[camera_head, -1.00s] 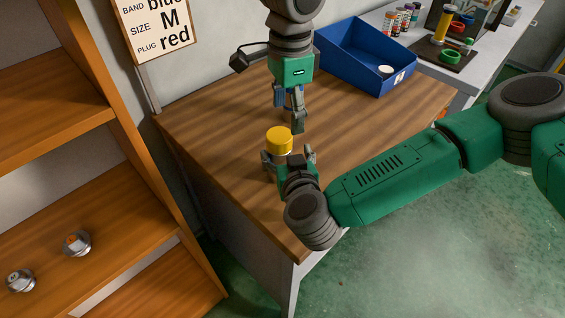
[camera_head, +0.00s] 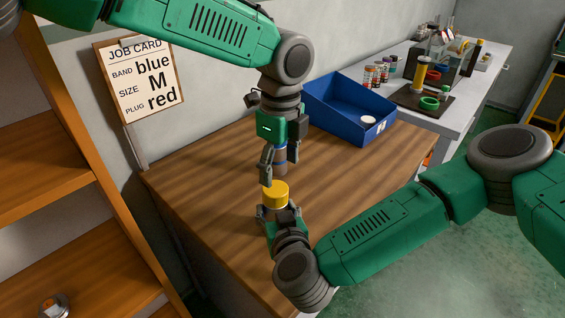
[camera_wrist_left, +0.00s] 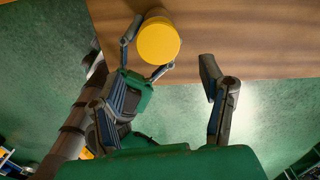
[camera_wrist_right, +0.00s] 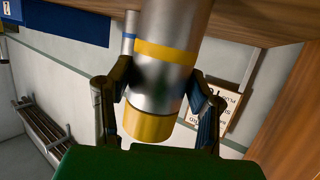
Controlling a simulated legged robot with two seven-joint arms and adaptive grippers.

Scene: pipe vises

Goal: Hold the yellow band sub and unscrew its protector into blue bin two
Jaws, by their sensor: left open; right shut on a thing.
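The yellow band sub (camera_wrist_right: 165,75) is a silver cylinder with a yellow band. My right gripper (camera_head: 279,213) is shut around it; its fingers flank the cylinder in the right wrist view (camera_wrist_right: 158,92). A yellow cap-like protector (camera_head: 274,195) is on the sub's upper end, and shows as a yellow disc in the left wrist view (camera_wrist_left: 158,41). My left gripper (camera_head: 273,166) is open, pointing down just above the cap and apart from it.
A white round piece (camera_head: 368,122) lies in the bin. A blue-ringed metal piece (camera_wrist_right: 129,38) stands behind the sub. A wooden shelf (camera_head: 95,245) is at the left. A grey table (camera_head: 468,85) with jars and tools stands beyond. The wooden tabletop (camera_head: 205,190) is clear at left.

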